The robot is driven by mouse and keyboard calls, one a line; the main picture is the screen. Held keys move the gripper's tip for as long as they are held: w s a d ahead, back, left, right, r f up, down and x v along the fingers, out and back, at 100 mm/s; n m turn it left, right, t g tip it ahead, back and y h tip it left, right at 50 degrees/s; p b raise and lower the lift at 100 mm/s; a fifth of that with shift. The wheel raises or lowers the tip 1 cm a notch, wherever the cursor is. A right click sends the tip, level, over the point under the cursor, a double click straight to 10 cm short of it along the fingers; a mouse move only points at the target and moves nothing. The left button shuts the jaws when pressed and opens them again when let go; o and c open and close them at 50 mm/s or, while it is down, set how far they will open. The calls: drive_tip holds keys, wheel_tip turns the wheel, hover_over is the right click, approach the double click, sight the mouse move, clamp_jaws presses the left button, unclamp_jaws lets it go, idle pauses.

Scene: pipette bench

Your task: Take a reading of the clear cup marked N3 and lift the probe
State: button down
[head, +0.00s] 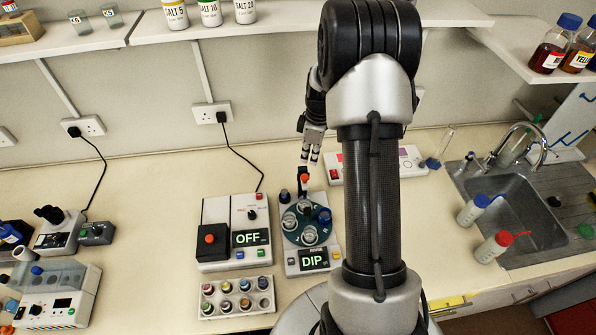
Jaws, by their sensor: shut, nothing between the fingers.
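A white instrument (318,268) stands mid-bench, its display reading "DIP". On it is a round dark-teal carousel (305,238) with several cups. Some are clear, such as the front cup (310,234); their marks are too small to read, so I cannot tell which is N3. A black probe post with an orange-red top (304,179) rises at the carousel's back. Whether the probe tip is in a cup is not clear. My gripper (310,161) is shut and empty, pointing down just above and behind the orange-red top. I cannot tell whether they touch.
Left of it stands a white device (248,215) reading "OFF", with a black block and red knob. A white rack (237,298) of coloured vials lies in front. A white panel (412,160) with a red switch is behind. A sink (520,215) with wash bottles is right.

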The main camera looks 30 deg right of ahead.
drive_tip(key=shift+f, duration=0.15)
drive_tip(key=b, duration=0.4)
hover_over(307, 182)
drive_tip(key=shift+f, duration=3.35)
wheel_tip(307, 182, down, 6)
drive_tip(key=b, duration=0.4)
drive_tip(key=shift+r, duration=0.55)
drive_tip(key=shift+s+d+r, duration=0.25)
drive_tip(key=shift+s+d, duration=0.25)
drive_tip(key=shift+s, duration=0.05)
drive_tip(key=shift+s+d+r, duration=0.25)
drive_tip(key=shift+s+d, duration=0.2)
drive_tip(key=shift+s, duration=0.1)
